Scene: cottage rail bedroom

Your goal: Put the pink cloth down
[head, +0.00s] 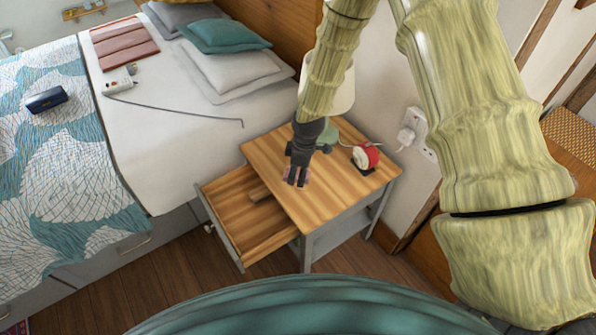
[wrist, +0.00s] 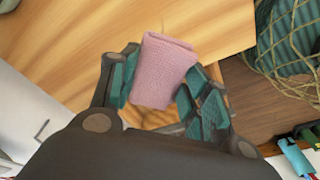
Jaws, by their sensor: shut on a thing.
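The pink cloth (wrist: 162,72) is a small folded piece, held between the two fingers of my gripper (wrist: 163,92) in the wrist view. In the head view my gripper (head: 297,178) points down over the wooden top of the nightstand (head: 335,200). Only a small bit of pink shows at the fingers there. I cannot tell whether the cloth touches the wood. The nightstand's drawer (head: 240,222) is pulled open on the left side.
A red round clock-like object (head: 366,156) stands on the nightstand, right of my gripper. A green lamp base is partly hidden behind my arm. The bed (head: 165,125) is at left.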

